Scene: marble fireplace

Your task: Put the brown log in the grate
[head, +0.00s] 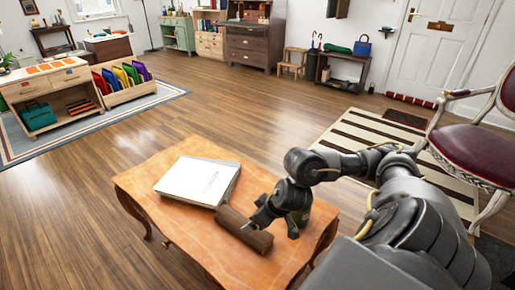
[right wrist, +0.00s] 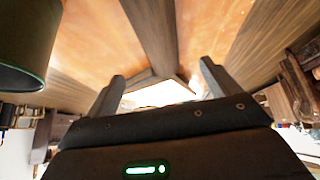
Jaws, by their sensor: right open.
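The brown log (head: 232,222) lies on the orange-brown wooden table (head: 150,182), close to its front edge. My right gripper (head: 254,222) reaches in from the right and is low over the log's middle. In the right wrist view the open fingers (right wrist: 162,80) stand apart, with a long brown shape, likely the log (right wrist: 150,35), running between them. I cannot tell whether the fingers touch it. My left gripper is not in view. No grate is visible.
A white book (head: 198,180) lies on the table just behind the log. A dark green cylinder (right wrist: 25,45) is at upper left in the right wrist view. A red-seated chair (head: 480,155) stands at right on a striped rug. Wooden floor left of the table is clear.

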